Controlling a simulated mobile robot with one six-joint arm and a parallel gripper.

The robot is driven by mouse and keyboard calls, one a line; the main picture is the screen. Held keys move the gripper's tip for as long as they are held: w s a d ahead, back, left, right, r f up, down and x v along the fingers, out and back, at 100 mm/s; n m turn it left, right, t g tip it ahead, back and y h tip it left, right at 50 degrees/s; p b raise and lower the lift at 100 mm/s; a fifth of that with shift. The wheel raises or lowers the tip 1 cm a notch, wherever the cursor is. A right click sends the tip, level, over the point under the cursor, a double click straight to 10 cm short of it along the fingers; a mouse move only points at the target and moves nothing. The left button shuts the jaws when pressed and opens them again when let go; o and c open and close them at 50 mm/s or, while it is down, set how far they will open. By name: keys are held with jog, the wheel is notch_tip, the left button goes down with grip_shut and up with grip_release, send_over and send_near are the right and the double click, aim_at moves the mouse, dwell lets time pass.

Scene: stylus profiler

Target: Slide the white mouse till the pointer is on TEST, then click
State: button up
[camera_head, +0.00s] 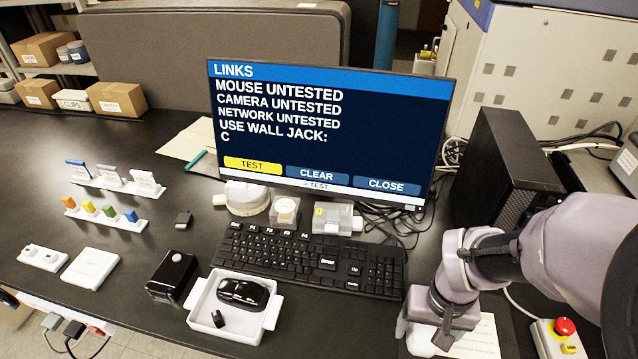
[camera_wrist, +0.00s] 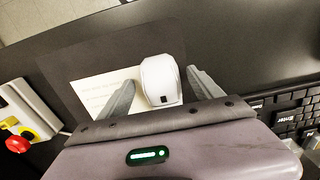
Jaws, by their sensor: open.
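The white mouse (camera_wrist: 160,75) lies on a dark mat, over the edge of a paper sheet. In the head view only part of the white mouse (camera_head: 420,342) shows below my gripper (camera_head: 440,325). In the wrist view my gripper (camera_wrist: 160,84) is open, with one finger on each side of the mouse. Contact cannot be made out. The monitor (camera_head: 330,130) shows a LINKS page reading MOUSE UNTESTED. Its TEST button (camera_head: 252,165) is yellow, while CLEAR (camera_head: 317,174) and CLOSE (camera_head: 387,185) are blue. The bottom bar reads "> TEST". I cannot make out a separate pointer arrow.
A black keyboard (camera_head: 310,258) lies left of my gripper. A white tray (camera_head: 195,315) holds a black mouse (camera_head: 243,293) and a small black piece. A red-button box (camera_head: 560,335) stands to the right, near a black computer case (camera_head: 500,170).

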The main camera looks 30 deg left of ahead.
aim_at(426, 333)
notch_tip(426, 333, up, 7)
jog(key=p, duration=0.6)
jog(key=shift+r, duration=0.1)
notch_tip(426, 333, up, 17)
jog(key=p, duration=0.6)
jog(key=s+d+f+m+t+y+b, duration=0.2)
jog(key=s+d+f+m+t+b, duration=0.3)
jog(key=s+d+m+b, duration=0.3)
jog(key=s+b, duration=0.1)
jog(key=b, duration=0.3)
jog(key=shift+t+b, duration=0.35)
jog(key=shift+t, duration=0.05)
jog(key=shift+f, duration=0.1)
dwell(1.0)
grip_shut()
